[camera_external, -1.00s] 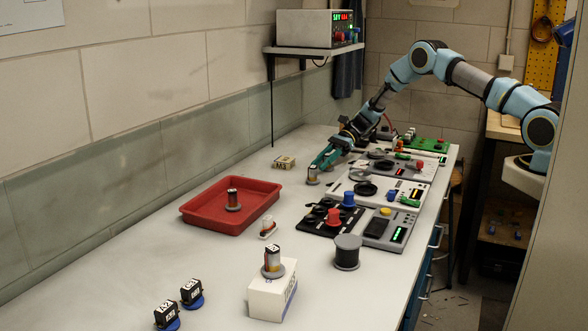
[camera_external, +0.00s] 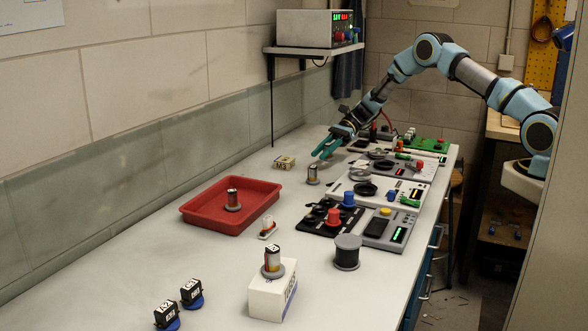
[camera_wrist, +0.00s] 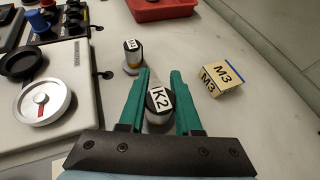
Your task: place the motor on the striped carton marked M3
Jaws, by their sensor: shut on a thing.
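My gripper (camera_wrist: 160,90) has green fingers. It is shut on a motor-like cylinder (camera_wrist: 156,104) with a dark top and a white label reading K2. In the external view my gripper (camera_external: 325,150) is above the far part of the bench, and what it holds cannot be made out there. The carton marked M3 (camera_wrist: 219,80) is a small yellowish block to the right of the fingers in the wrist view. It also shows on the bench in the external view (camera_external: 284,162), left of my gripper. Nothing lies on its top.
Another labelled cylinder (camera_wrist: 132,57) stands just beyond the fingertips, also visible in the external view (camera_external: 313,175). A red tray (camera_external: 190,212) lies nearer the external camera. Panels with dials (camera_external: 350,190) line the right. Bench around the carton is clear.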

